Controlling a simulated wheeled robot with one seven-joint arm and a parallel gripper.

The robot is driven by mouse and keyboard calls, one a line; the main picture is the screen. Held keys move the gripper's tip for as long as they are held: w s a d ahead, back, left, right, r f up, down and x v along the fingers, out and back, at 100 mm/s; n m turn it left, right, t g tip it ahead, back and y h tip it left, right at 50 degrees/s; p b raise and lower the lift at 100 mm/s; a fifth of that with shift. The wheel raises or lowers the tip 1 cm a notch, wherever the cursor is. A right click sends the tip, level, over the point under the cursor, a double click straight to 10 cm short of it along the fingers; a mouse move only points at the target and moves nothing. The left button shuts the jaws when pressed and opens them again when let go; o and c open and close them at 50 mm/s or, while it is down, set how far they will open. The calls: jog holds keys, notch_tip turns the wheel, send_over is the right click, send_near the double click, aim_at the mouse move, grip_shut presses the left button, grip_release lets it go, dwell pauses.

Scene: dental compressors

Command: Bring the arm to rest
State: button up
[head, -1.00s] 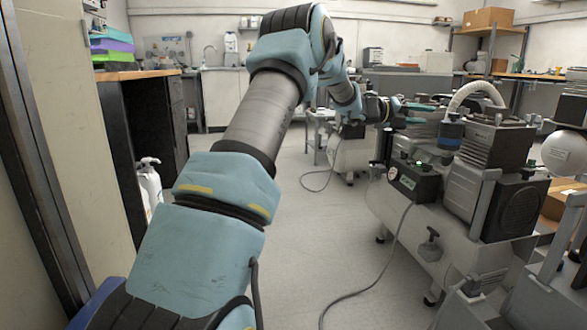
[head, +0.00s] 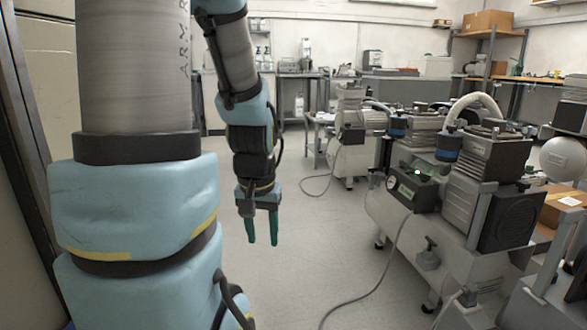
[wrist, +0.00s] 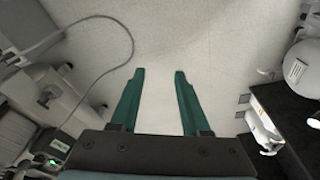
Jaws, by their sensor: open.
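My gripper (head: 262,228) hangs from my blue and grey arm in the head view, with its green fingers pointing down over the bare floor. In the wrist view its two fingers (wrist: 158,75) stand apart with only pale floor between them. It is open and empty and touches nothing. It is to the left of the near compressor (head: 412,205) and apart from it. My arm's large links fill the left of the head view and hide what is behind them.
The near compressor has a green-lit control box (head: 412,188), and its grey cable (head: 390,270) runs over the floor. A second compressor (head: 350,145) stands farther back. A cardboard box (head: 565,208) is at the right. The floor (head: 310,240) between my arm and the near compressor is clear.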

notch_tip(320, 180, up, 38)
jog(key=s+p, duration=0.2)
jog(key=p, duration=3.6)
jog(key=shift+s+a+n+g, duration=0.15)
jog(key=shift+n+g, duration=0.15)
jog(key=shift+n, duration=0.1)
